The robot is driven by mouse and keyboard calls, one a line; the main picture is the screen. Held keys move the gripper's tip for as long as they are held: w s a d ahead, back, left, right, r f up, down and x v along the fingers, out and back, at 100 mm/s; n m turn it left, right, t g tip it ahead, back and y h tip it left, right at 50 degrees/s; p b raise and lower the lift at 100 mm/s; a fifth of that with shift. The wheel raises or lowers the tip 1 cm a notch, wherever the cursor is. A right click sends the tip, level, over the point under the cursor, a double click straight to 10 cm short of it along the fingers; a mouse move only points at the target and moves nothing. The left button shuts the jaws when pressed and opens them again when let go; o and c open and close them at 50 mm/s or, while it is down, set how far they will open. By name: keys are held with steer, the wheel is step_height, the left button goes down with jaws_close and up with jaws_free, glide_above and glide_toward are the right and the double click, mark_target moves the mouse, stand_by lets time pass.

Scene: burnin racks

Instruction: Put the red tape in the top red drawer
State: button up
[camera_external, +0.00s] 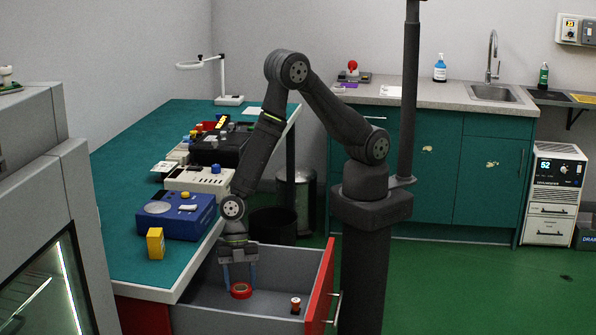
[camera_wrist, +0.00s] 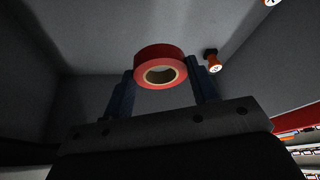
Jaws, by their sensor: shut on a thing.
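The red tape (camera_external: 241,291) is a small roll with a pale core, held low inside the open red drawer (camera_external: 318,290). My gripper (camera_external: 240,288) points down into the drawer, its two blue fingers on either side of the roll. In the wrist view the red tape (camera_wrist: 160,68) sits between the fingertips of my gripper (camera_wrist: 162,78), which is shut on it. The drawer has a red front, grey inner walls and a metal handle. I cannot tell whether the roll touches the drawer floor.
The teal bench (camera_external: 125,275) above the drawer bears a yellow box (camera_external: 155,243) and a blue instrument (camera_external: 176,217).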

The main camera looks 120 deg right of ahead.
mark_target(241, 289)
steer(key=shift+f, duration=1.85)
steer(key=shift+f, duration=0.1)
steer(key=shift+f, duration=0.4)
steer(key=shift+f, duration=0.1)
steer(key=o, duration=0.9)
steer(key=shift+o, duration=0.2)
